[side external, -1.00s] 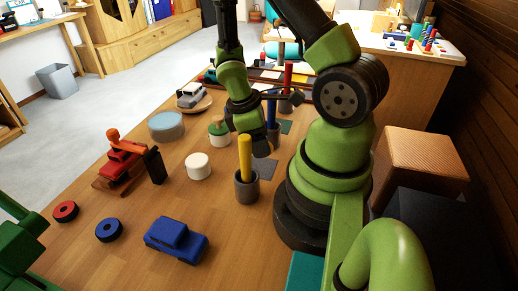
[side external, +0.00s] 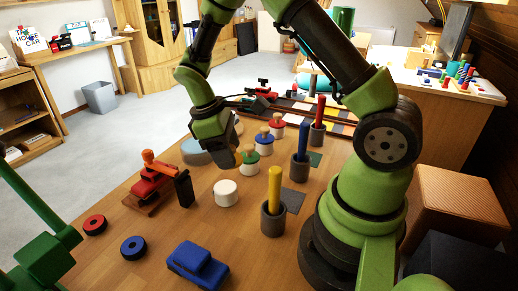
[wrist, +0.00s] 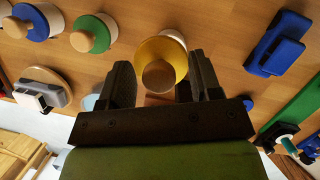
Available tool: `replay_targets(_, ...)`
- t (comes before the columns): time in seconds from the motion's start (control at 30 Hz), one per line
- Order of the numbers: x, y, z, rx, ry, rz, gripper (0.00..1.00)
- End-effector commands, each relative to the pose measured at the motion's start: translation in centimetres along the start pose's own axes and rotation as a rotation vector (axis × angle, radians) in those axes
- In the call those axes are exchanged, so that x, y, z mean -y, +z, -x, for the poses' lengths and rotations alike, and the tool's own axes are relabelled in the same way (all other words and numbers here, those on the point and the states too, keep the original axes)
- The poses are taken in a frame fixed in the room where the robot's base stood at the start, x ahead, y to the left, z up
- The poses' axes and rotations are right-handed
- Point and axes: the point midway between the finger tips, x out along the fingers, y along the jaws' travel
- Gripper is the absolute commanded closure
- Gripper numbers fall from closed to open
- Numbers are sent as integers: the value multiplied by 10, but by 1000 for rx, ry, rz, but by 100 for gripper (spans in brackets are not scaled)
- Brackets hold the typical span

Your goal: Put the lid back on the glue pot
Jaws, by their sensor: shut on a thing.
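The white glue pot (side external: 226,193) stands on the wooden table with no lid on it. In the wrist view the yellow lid (wrist: 174,48) with its round wooden knob (wrist: 158,76) is between the fingers of my gripper (wrist: 160,72), which is shut on it. The lid covers much of the pot (wrist: 176,35) in that view, so I cannot tell the gap between them. In the side view my gripper (side external: 228,155) points down above and behind the pot, and the lid is hidden there.
A green-lidded pot (side external: 249,160) and a red-lidded pot (side external: 277,127) stand behind. A grey cup (side external: 272,221) with a yellow stick is right of the pot. A blue toy car (side external: 197,265) is in front, a red toy (side external: 150,182) left.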

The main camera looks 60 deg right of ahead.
Motion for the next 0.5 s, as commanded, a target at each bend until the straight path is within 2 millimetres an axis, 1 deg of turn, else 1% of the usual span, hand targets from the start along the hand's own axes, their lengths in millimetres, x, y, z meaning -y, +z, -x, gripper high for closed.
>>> replay_targets(0.03, 3, -6, 2, -3, -3, 4, 64)
replay_targets(0.1, 5, -11, 4, -5, -8, 5, 64)
replay_targets(0.23, 7, -15, 1, -4, -11, 6, 64)
replay_targets(0.37, 7, -18, -9, -4, -11, 5, 64)
replay_targets(0.5, 7, -22, -23, -4, -11, 4, 64)
